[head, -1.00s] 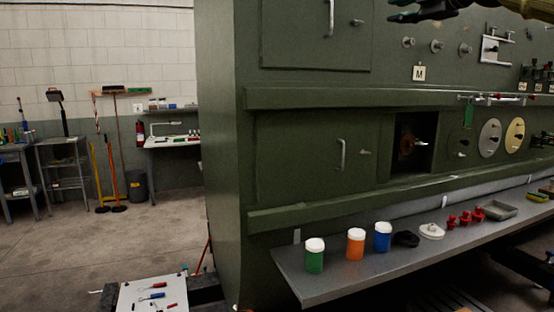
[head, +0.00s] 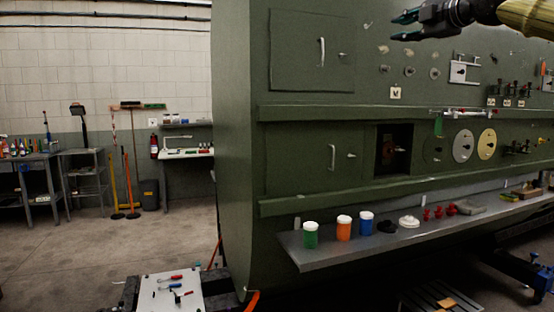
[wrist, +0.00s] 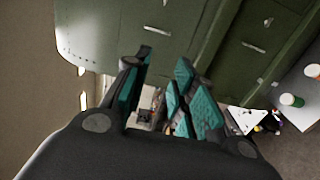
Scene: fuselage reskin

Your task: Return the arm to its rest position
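My gripper (head: 405,26) shows at the top right of the head view, raised in front of the upper part of the green fuselage panel (head: 350,110). Its two dark fingers with teal pads are apart, with nothing between them. The wrist view also shows my gripper (wrist: 160,90) with its fingers spread and empty. Past the fingers in that view are green panel doors, a strip of floor and a corner of the shelf. My gripper touches nothing that I can see.
A grey shelf (head: 330,258) along the panel holds a green jar (head: 311,236), an orange jar (head: 344,229), a blue jar (head: 366,224) and several small parts. A white board with tools (head: 172,292) is at the lower left. The floor at left is open.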

